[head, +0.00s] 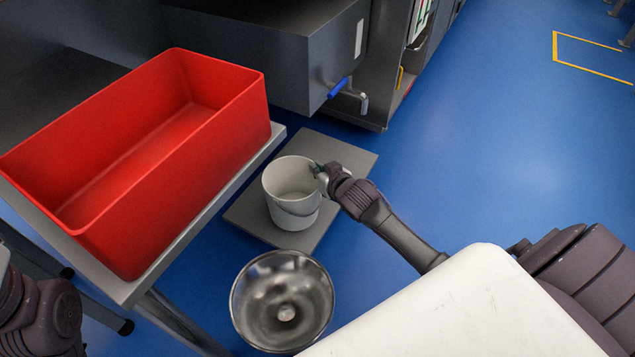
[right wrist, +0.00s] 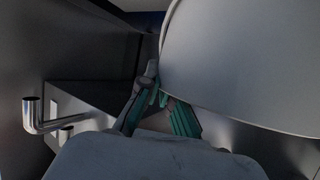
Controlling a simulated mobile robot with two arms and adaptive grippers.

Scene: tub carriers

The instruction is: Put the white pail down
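The white pail (head: 284,215) is upright over a grey low platform (head: 345,155), with its handle hanging down the near side. I cannot tell whether its bottom touches the platform. My right gripper (head: 319,171) is at the pail's right rim, its fingers close together and shut on the rim. In the right wrist view, the pail's wall (right wrist: 245,60) fills the right side and partly hides the fingertips of the right gripper (right wrist: 168,102). My left gripper is not in view; only a part of the left arm shows at the lower left.
A red tub (head: 225,140) sits on a grey table (head: 215,205) left of the pail. A shiny metal bowl (head: 283,300) is in front of the platform. A tap with a blue handle (head: 339,88) juts from the grey cabinet behind. Blue floor is clear on the right.

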